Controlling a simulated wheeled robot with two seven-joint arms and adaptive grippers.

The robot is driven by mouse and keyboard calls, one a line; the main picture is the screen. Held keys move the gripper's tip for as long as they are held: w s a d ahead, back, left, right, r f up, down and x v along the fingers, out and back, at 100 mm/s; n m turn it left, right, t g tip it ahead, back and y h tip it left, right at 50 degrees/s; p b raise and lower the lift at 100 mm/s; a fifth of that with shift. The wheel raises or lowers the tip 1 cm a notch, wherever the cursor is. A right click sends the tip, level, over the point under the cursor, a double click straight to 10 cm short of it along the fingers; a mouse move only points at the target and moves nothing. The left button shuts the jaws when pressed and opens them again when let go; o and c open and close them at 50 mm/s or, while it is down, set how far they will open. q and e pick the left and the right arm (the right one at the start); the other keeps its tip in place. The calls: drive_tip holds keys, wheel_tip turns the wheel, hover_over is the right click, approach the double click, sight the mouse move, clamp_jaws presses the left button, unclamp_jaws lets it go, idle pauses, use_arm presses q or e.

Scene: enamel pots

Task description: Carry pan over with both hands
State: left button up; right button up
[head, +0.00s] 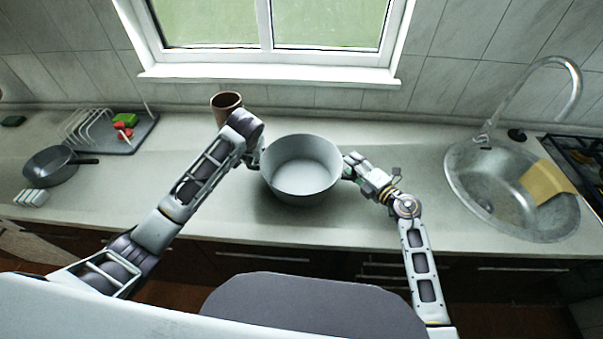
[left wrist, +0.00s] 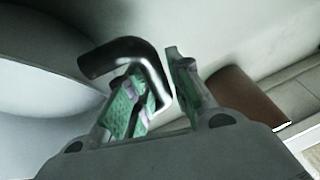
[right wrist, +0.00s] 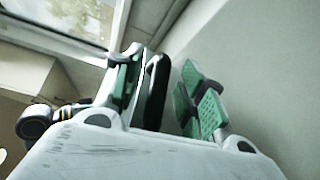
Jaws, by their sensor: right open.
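The pan is a light grey round pot (head: 301,170), upright and empty, at the middle of the counter in the head view; I cannot tell if its base touches the counter. My left gripper (head: 257,158) is at its left side. In the left wrist view, the pan's dark curved handle (left wrist: 128,50) runs between the fingers of my left gripper (left wrist: 158,92), close to both; whether they grip it is unclear. My right gripper (head: 350,168) is at the right side. In the right wrist view, the dark handle (right wrist: 152,90) lies between its open fingers (right wrist: 163,90), with a gap on one side.
A brown cup (head: 226,104) stands behind my left wrist. A dish rack (head: 88,128) and a dark frying pan (head: 52,166) are at the left. A sink (head: 482,190) with a yellow cloth (head: 546,181) is at the right. The counter (head: 408,135) between pan and sink is clear.

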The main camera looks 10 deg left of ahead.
use_arm(q)
drive_tip(key=shift+c, duration=0.3)
use_arm(e)
drive_tip(key=shift+c, duration=0.3)
use_arm(q)
clamp_jaws()
use_arm(e)
drive_tip(key=c, duration=0.5)
drive_tip(key=shift+f, duration=0.2)
clamp_jaws()
drive_tip(key=shift+r, duration=0.1)
